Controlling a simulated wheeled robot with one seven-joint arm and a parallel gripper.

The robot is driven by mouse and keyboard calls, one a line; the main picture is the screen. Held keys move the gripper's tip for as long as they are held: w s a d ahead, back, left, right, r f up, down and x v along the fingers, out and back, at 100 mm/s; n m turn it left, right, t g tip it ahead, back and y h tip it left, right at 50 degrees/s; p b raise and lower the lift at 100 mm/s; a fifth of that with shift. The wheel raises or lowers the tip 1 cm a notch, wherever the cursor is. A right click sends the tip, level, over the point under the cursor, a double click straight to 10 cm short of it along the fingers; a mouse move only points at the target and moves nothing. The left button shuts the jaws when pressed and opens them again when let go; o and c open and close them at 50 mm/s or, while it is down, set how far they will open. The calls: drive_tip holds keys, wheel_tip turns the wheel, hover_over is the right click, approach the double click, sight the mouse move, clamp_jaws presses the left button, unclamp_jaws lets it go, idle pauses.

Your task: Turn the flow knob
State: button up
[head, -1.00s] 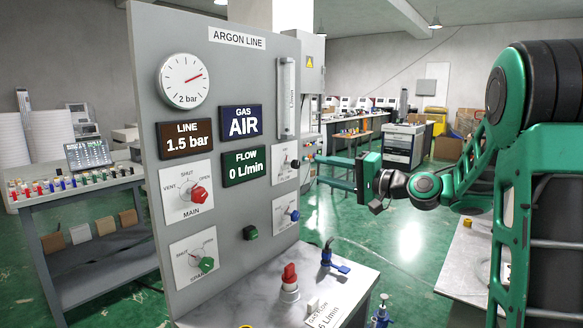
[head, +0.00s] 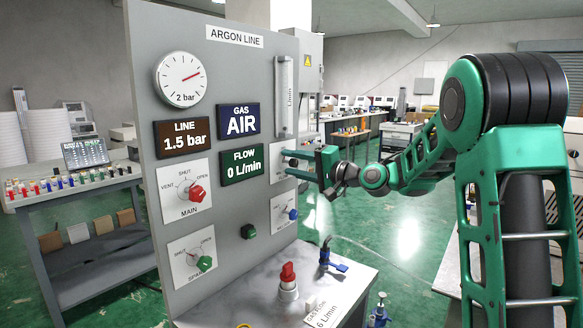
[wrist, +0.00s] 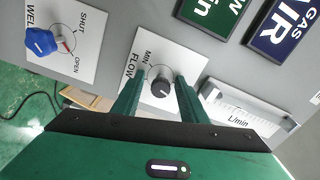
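The flow knob (wrist: 160,88) is a dark grey round knob on a white plate (wrist: 160,62) marked FLOW and MIN in the wrist view. My gripper (wrist: 160,80) is open, with one green finger on each side of the knob in that view. I cannot tell whether the fingers touch it. In the head view my gripper (head: 288,163) is at the panel's right side, in front of the flow plate, and hides the knob. The green flow display (head: 241,166) reads 0 L/min. The flow tube (head: 285,97) is above the gripper.
The panel also holds the red main knob (head: 197,193), the green spare knob (head: 204,263) and a blue knob (head: 292,214) below my gripper. A red valve (head: 288,275) and a card (head: 322,312) reading 6 L/min are on the bench. The blue knob (wrist: 41,42) shows left in the wrist view.

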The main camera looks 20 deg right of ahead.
clamp_jaws()
drive_tip(key=shift+a, duration=0.15)
drive_tip(key=shift+f+n, duration=0.1)
drive_tip(key=shift+n, duration=0.2)
drive_tip(key=shift+d+n, duration=0.2)
drive_tip(key=shift+n, duration=0.8)
drive_tip(key=n, duration=0.6)
drive_tip(key=shift+f, duration=0.1)
